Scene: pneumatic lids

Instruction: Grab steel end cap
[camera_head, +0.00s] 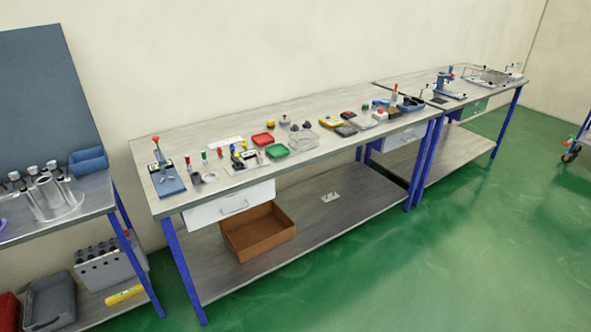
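I cannot make out the steel end cap for certain; the parts are too small from here. Several upright steel cylinders with dark knobs (45,187) stand in a clear round holder on the left table. A small silver round part (209,177) lies near the front left of the middle workbench (330,152). A yellowish round part with a dark knob (285,120) sits farther back on that bench. My gripper is not in view.
A blue-based press (168,178) stands at the middle bench's left end. Red (263,139) and green trays (277,151) lie among small parts. A brown box (258,232) sits on the lower shelf. The green floor (440,260) in front is clear.

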